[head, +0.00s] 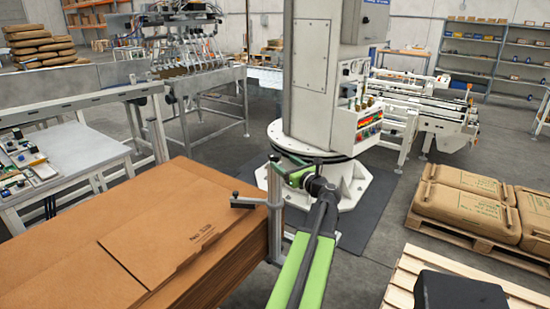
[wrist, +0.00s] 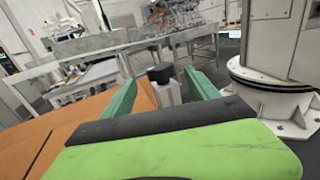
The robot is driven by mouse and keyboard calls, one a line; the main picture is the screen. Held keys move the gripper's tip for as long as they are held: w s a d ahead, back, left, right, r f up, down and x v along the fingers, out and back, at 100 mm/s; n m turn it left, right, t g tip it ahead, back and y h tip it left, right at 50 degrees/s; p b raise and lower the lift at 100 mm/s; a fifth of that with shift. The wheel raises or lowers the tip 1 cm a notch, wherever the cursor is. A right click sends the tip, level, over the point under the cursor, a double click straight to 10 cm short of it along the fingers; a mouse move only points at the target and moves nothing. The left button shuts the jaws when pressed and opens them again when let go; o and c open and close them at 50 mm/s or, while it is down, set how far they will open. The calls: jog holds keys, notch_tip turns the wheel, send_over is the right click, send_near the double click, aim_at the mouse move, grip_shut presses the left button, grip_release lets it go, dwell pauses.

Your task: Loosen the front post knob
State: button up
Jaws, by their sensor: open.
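The front post (head: 275,215) stands upright at the right edge of the cardboard stack. A small dark knob (head: 274,158) shows at its top. In the wrist view the black knob (wrist: 160,72) sits on a grey block of the post (wrist: 168,94). My gripper (head: 289,172) is at the height of the post top, close to its right side in the head view. In the wrist view my gripper (wrist: 160,79) is open, with one green finger on each side of the knob. Contact with the knob cannot be made out.
The stack of brown cardboard sheets (head: 150,225) lies left of the post. A side arm (head: 250,203) with a dark end reaches from the post over it. A white column machine (head: 325,90) stands behind. Sacks on a pallet (head: 465,195) and a wooden pallet (head: 425,268) are at right.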

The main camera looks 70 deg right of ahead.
jog(key=v, duration=0.8)
jog(key=shift+w, duration=0.1)
